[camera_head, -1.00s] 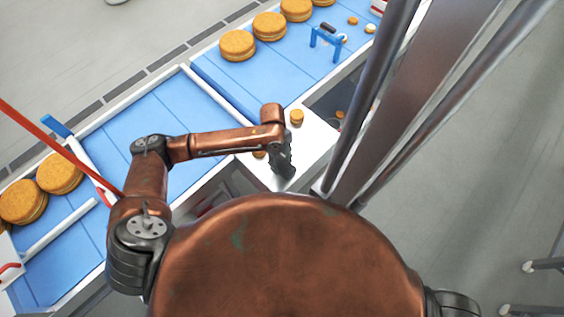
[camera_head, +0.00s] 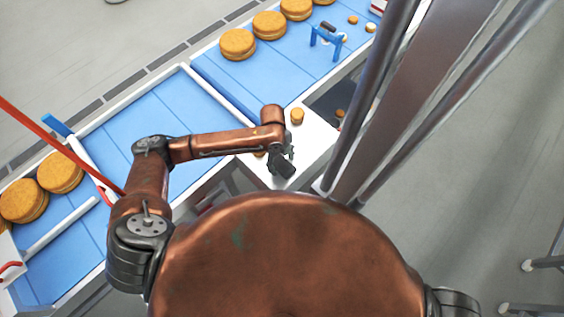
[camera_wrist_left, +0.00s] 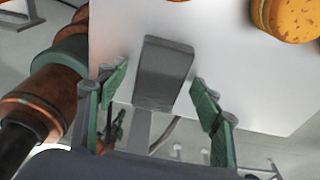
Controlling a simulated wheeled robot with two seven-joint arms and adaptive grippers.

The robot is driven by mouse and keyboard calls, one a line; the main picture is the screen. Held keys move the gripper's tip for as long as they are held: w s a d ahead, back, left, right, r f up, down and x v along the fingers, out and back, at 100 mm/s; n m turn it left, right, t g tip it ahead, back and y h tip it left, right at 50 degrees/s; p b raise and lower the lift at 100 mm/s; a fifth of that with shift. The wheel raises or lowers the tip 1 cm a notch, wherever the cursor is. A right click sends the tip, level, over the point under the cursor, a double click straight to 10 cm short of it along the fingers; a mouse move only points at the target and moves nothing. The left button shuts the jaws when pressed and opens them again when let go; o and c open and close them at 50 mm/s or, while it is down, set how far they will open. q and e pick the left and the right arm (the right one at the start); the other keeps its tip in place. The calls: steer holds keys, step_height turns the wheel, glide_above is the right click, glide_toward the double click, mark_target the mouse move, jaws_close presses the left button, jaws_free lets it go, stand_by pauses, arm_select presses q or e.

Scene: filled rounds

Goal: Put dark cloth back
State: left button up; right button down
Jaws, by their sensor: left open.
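A dark grey, folded-looking piece, which I take for the dark cloth (camera_wrist_left: 164,62), lies at the edge of a white table top (camera_wrist_left: 215,50) in the left wrist view. My left gripper (camera_wrist_left: 159,76) is open, with its two green-grey fingers apart on either side of the piece in that view. I see no contact between them. In the head view my left gripper (camera_head: 284,156) is over the near part of the white table top (camera_head: 313,137). The cloth is hard to tell from the dark gripper there. My right gripper is not in view.
Large filled rounds (camera_head: 238,45) stand on the blue conveyor (camera_head: 175,110) behind, with more at the left. A small round (camera_head: 297,116) sits on the white top near my arm. A blue stand (camera_head: 327,42) is farther back. Grey floor is open at right.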

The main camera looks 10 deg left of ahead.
mark_target(279, 161)
arm_select(q)
step_height(279, 161, up, 12)
steer(key=w+a+b, duration=0.1)
steer(key=b, duration=0.1)
steer(key=shift+a, duration=0.2)
